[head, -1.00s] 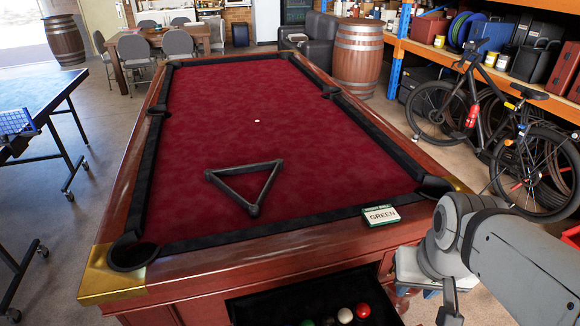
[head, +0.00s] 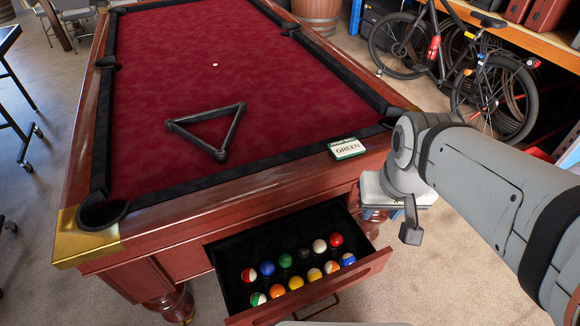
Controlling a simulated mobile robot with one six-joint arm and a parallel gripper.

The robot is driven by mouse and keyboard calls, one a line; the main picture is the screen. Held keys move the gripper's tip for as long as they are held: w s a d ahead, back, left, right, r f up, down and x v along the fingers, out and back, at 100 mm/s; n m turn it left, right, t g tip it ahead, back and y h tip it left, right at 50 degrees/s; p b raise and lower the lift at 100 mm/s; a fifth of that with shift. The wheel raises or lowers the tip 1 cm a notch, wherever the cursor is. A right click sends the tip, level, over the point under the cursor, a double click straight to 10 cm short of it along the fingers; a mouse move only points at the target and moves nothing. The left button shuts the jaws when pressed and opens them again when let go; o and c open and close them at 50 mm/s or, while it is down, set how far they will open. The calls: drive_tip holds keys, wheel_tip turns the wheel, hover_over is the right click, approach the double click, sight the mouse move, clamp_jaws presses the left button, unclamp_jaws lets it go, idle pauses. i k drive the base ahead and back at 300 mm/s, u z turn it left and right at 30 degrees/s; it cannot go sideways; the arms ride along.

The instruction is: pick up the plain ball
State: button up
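Several balls lie in two rows in the open drawer at the near end of the pool table. Plain ones in the back row include a blue ball (head: 267,268), a green ball (head: 285,260), a dark ball (head: 303,254) and a red ball (head: 336,240). A plain orange ball (head: 277,291) and a yellow ball (head: 296,283) are in front. A card (head: 347,148) on the table rim reads GREEN; its smaller top line is unclear. My gripper, apparently the small grey end piece (head: 411,232), hangs right of the drawer, apart from the balls; its opening is unclear.
The drawer (head: 318,292) has raised walls and sits below the table's overhanging rim (head: 240,205). A triangle rack (head: 221,153) and a small white ball (head: 215,65) are on the red cloth. Bicycles (head: 440,60) stand at the right.

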sight(285, 260)
drive_tip(key=u, duration=2.1)
drive_tip(key=k, duration=1)
drive_tip(key=z, duration=1.15)
drive_tip(key=i, duration=1)
